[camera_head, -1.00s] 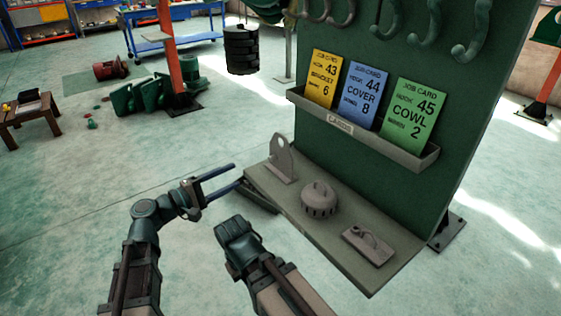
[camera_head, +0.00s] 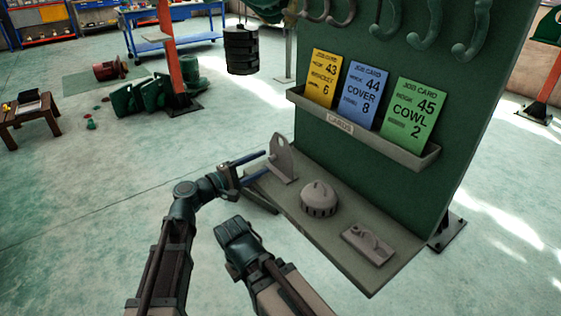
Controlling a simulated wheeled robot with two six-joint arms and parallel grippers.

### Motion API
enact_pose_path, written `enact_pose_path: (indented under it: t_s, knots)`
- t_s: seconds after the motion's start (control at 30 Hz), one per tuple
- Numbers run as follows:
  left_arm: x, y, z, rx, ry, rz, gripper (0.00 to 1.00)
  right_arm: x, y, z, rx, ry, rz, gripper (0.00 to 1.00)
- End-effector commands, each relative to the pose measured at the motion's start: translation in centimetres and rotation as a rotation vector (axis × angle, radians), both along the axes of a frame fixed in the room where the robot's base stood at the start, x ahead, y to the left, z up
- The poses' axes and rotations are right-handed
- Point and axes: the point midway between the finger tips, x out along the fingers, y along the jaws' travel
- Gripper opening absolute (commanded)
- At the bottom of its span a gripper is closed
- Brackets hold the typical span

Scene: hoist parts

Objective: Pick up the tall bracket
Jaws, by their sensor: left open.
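The tall bracket (camera_head: 281,165) is a grey upright plate with a rounded top and a hole, standing on a flat foot at the left end of the grey shelf (camera_head: 335,237). My left gripper (camera_head: 267,163) is open at the bracket's left side. Its two blue fingers point right, with their tips close to the upright plate. I cannot tell whether they touch it or straddle its edge. My right arm shows at the bottom middle, but its fingers do not show.
A round slotted cover (camera_head: 319,200) and a low flat part (camera_head: 368,244) sit farther right on the shelf. Behind it, a green panel (camera_head: 400,190) carries a card tray (camera_head: 350,136) with yellow, blue and green job cards. Hooks hang above.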

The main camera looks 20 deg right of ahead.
Motion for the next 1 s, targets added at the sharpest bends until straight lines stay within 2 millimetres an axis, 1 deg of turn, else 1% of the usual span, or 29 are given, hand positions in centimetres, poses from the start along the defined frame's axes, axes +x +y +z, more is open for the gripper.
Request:
enact_pose_path:
  t_s: [0.03, 0.17, 0.23, 0.4, 0.57, 0.7, 0.73, 1.0]
  knots:
    - [0.4, -0.9, -0.1, 0.0, 0.0, -0.003, 0.57, 0.0, 0.0, -0.1, 0.0, 0.0, 0.0, 0.0]
    - [1.1, -2.4, -0.1, 0.0, 0.0, -0.002, 0.57, 0.0, 0.0, -0.1, 0.0, 0.0, 0.0, 0.0]
    - [1.1, -2.6, -0.1, 0.001, 0.0, -0.001, 0.57, 0.0, 0.0, -0.1, 0.0, 0.0, 0.0, 0.0]
    - [1.1, -2.5, -0.1, 0.0, 0.0, 0.0, 0.57, 0.0, 0.0, 0.0, 0.0, 0.0, 0.0, 0.0]
    - [1.1, -2.5, -0.1, 0.0, 0.0, 0.0, 0.28, 0.0, 0.0, 0.0, 0.0, 0.0, 0.0, 0.0]
    - [1.1, -2.5, -0.1, 0.0, 0.0, 0.0, 0.03, 0.0, 0.0, 0.0, 0.0, 0.0, 0.0, 0.0]
    - [1.1, -2.5, -0.1, 0.0, 0.0, 0.0, 0.0, 0.0, 0.0, -0.1, 0.0, 0.0, 0.0, 0.0]
    - [1.1, -2.5, -0.1, 0.001, 0.0, 0.0, 0.0, 0.0, 0.0, -0.1, 0.0, 0.0, 0.0, 0.0]
